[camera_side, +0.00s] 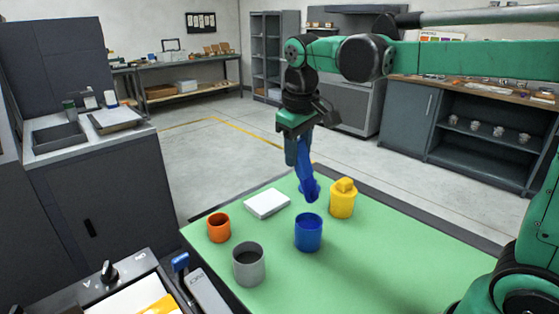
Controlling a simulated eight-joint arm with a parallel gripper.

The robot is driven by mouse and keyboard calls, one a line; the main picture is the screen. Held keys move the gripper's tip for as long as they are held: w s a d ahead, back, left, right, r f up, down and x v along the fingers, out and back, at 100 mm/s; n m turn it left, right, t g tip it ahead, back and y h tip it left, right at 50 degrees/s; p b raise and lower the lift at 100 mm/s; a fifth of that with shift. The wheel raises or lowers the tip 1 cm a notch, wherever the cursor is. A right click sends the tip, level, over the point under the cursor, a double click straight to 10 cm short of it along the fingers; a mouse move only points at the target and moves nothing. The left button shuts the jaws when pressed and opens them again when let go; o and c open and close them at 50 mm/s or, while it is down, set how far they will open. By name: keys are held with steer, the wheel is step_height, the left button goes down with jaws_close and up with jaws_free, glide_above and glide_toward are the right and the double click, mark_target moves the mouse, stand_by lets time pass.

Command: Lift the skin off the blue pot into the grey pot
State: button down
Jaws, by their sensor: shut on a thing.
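The blue pot (308,236) stands upright on the green mat (375,264). The grey pot (249,268) stands open, in front of it and to its left. My gripper (298,150) points down, shut on a blue tool (307,176) that looks like a ladle or scoop. The tool's lower end hangs just above the far side of the blue pot's mouth and looks clear of the rim. The blue pot's inside looks dark blue, and I cannot make out a skin on it. The grey pot's inside looks dark.
An orange cup (219,230) stands behind and left of the grey pot. A white block (267,203) lies behind it, and a yellow lidded jar (342,203) stands behind and right of the blue pot. The mat's right front part is clear.

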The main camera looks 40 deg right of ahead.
stand_by(0.4)
steer(key=a+r+t+y, duration=0.1)
steer(key=a+t+y, duration=0.15)
steer(key=a, duration=1.05)
step_height(320, 180, down, 9)
steer(key=shift+s+d+f+h, duration=0.15)
steer(key=shift+s+d+h, duration=0.1)
steer(key=shift+d+h, duration=0.1)
steer(key=shift+t, duration=0.25)
step_height(320, 180, up, 10)
stand_by(0.7)
